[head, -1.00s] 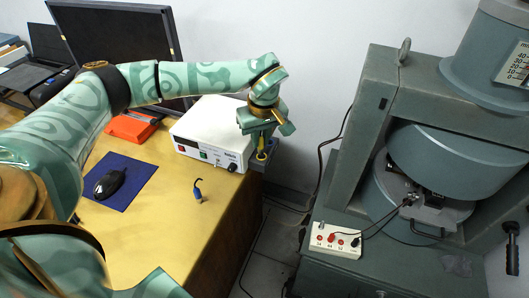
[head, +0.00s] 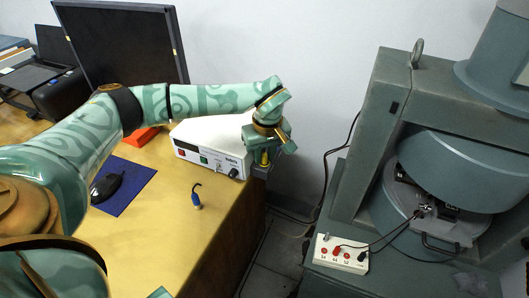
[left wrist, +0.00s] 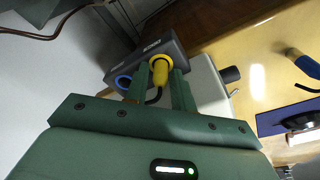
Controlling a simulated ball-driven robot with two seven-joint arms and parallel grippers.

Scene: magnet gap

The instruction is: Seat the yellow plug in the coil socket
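The yellow plug (left wrist: 160,74) stands between my left gripper's fingers in the left wrist view, with a short black lead behind it. My left gripper (left wrist: 162,82) has its fingers close on both sides of the plug and appears shut on it. The plug's far end meets the yellow-ringed opening of the dark grey coil socket box (left wrist: 176,49); how deep it sits is hidden. In the head view my left gripper (head: 265,155) is at the table corner, over the socket box (head: 262,171).
A white power supply (head: 208,143) stands right beside the left gripper. A mouse lies on a blue mat (head: 126,187). A large magnet (head: 450,175) and a terminal box (head: 339,255) are to the right.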

